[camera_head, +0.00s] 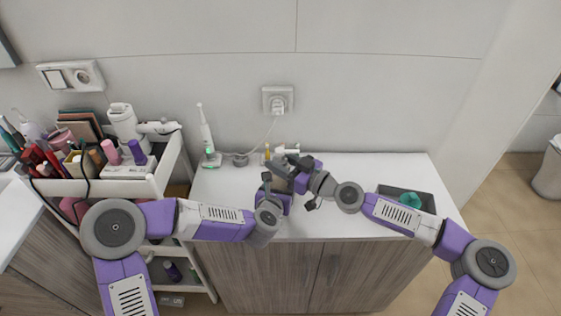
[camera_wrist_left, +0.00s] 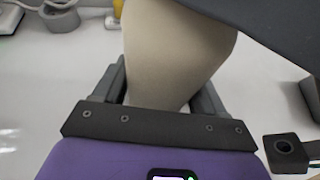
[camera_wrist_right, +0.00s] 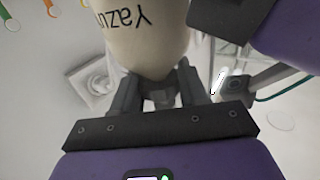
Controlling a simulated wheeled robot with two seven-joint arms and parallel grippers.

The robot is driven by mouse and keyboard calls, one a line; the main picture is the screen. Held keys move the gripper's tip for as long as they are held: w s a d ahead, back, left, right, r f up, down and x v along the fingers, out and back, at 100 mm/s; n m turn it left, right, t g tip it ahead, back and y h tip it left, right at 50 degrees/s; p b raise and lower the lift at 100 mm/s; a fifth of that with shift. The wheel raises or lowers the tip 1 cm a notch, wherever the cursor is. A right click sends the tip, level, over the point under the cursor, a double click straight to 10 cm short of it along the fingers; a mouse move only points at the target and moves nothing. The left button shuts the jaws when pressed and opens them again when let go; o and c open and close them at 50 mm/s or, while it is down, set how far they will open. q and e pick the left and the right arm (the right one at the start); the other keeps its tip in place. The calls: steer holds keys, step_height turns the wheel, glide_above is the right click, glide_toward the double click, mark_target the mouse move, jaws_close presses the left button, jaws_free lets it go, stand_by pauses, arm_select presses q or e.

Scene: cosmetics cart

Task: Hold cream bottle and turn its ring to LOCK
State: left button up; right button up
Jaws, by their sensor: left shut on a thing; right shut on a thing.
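The cream bottle shows as a smooth beige body (camera_wrist_left: 178,50) in the left wrist view and with dark lettering (camera_wrist_right: 142,35) in the right wrist view. In the head view my arms mostly hide it, and a white top (camera_head: 288,149) shows behind the grippers. My left gripper (camera_wrist_left: 165,85) is shut on the beige body. My right gripper (camera_wrist_right: 158,78) is shut at the narrow end of the bottle, on what looks like its ring. The ring's marks are hidden. In the head view the left gripper (camera_head: 276,186) and right gripper (camera_head: 296,172) are close together.
A green-lit electric toothbrush (camera_head: 207,140) stands at the left of the white counter (camera_head: 340,190). A small grey cup (camera_head: 240,160) and a yellow item (camera_head: 267,152) are near the wall. A dark tray (camera_head: 425,200) with a teal item is at right. A loaded cart (camera_head: 90,187) stands at left.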

steer(key=n+g+y, duration=0.1)
steer(key=n+g, duration=0.1)
steer(key=g, duration=0.2)
steer(key=n+g+y, duration=0.2)
steer(key=n+g, duration=0.1)
steer(key=g, duration=0.1)
steer(key=shift+w+n, duration=0.15)
steer(key=shift+n, duration=0.15)
steer(key=shift+f+n+g, duration=0.1)
steer(key=shift+n+g, duration=1.25)
steer(key=shift+g, duration=0.8)
steer(key=shift+n+g, duration=1.35)
steer(key=shift+g, duration=0.8)
steer(key=shift+d+n+g+h, duration=0.1)
steer(key=shift+n+g+h, duration=0.3)
steer(key=shift+g, duration=0.1)
steer(key=o, duration=1.1)
steer(key=shift+c, duration=0.2)
steer(key=shift+m+t+y, duration=0.3)
steer(key=shift+m+t, duration=0.2)
steer(key=shift+t, duration=0.1)
steer(key=shift+m+t, duration=0.3)
steer(key=shift+t, duration=0.3)
